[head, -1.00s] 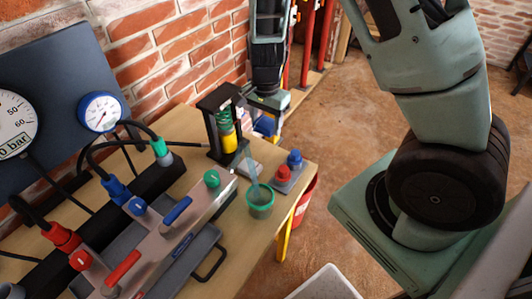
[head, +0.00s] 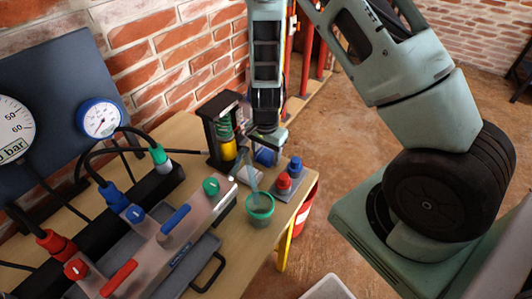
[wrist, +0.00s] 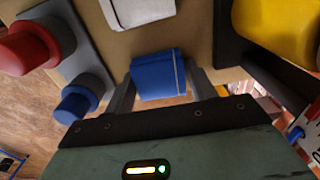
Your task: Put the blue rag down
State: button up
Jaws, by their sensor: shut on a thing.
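The blue rag (wrist: 158,76) is a small folded cloth with a pale stripe near one edge. My gripper (wrist: 162,88) is shut on it, one finger at each side. In the head view the rag (head: 265,157) shows below my gripper (head: 267,142), at the far end of the wooden bench (head: 262,240), between the spring device and the red and blue knobs. I cannot tell whether the rag touches the bench top.
A spring device with a yellow cylinder (head: 228,150) stands left of the rag. A block with red and blue knobs (head: 284,184) and a green cup (head: 260,212) stand nearer. A red bucket (head: 305,207) is on the floor beside the bench.

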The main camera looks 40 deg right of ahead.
aim_at(266, 154)
jog(key=shift+f, duration=0.15)
jog(key=o, duration=1)
jog(key=shift+c, duration=0.2)
notch_tip(266, 154, up, 12)
jog(key=p, duration=0.2)
jog(key=s+a+r+n+y, duration=0.1)
jog(key=s+a+r+n, duration=0.35)
jog(key=a, duration=0.25)
jog(key=s+a+r+n+y, duration=0.1)
jog(key=s+a+r+n, duration=0.35)
jog(key=a, duration=0.25)
jog(key=s+a+r+n, duration=0.2)
jog(key=s+n, duration=0.4)
jog(key=s+a+r+n+h, duration=0.1)
jog(key=s+a+r+n, duration=0.1)
jog(key=s+n, duration=0.4)
jog(key=shift+s+a+r, duration=0.25)
jog(key=shift+s+r, duration=0.15)
jog(key=shift+r, duration=0.2)
